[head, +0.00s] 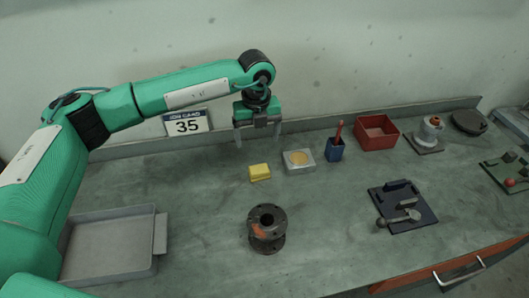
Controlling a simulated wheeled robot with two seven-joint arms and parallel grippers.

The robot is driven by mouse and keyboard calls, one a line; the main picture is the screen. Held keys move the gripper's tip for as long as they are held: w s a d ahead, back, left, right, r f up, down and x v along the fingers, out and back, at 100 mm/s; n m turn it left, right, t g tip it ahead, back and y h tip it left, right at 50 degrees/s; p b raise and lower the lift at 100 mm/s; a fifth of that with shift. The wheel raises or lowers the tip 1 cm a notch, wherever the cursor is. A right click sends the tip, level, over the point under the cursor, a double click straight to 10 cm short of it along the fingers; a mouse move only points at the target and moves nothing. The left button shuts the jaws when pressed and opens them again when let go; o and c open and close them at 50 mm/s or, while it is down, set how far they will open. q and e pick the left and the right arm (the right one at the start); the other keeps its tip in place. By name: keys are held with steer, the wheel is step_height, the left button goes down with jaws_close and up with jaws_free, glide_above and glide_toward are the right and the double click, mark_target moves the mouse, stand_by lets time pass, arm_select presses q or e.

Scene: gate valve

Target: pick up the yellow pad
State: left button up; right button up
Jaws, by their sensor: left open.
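The yellow pad (260,172) is a small yellow block lying on the grey-green bench in the middle of the head view. My left gripper (257,143) hangs above the bench at the back, its fingers pointing down. It is open and empty, with the two fingers well apart. In the picture it stands just above and behind the pad, apart from it. The exact height over the bench is hard to tell. My right gripper is not in view.
A light square tray with a tan round (299,160) sits right of the pad, then a blue cup (334,150) and a red bin (377,133). A dark flanged pipe piece (266,229) stands in front. A grey tray (108,247) lies at left. A 35 sign (187,124) is behind.

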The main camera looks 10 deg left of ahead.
mark_target(259, 168)
arm_select(q)
steer(key=f, duration=0.2)
steer(key=f+p, duration=0.1)
steer(key=f, duration=0.1)
steer(key=shift+s, duration=0.2)
step_height(259, 168, down, 4)
steer(key=shift+w+r+p, duration=0.15)
steer(key=shift+p, duration=0.5)
steer(key=shift+f, duration=0.2)
steer(key=shift+f+p, duration=0.25)
steer(key=shift+p, duration=0.05)
steer(key=f+p, duration=0.1)
steer(key=f, duration=0.1)
steer(key=f+p, duration=0.1)
steer(key=f, duration=0.1)
steer(key=shift+s+d+f, duration=0.1)
steer(key=shift+s+d, duration=0.1)
steer(key=shift+f, duration=0.3)
steer(key=c, duration=1)
steer(key=shift+c, duration=0.4)
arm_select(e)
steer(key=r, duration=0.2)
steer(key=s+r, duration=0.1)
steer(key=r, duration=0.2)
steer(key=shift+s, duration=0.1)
arm_select(q)
steer(key=shift+r, duration=0.1)
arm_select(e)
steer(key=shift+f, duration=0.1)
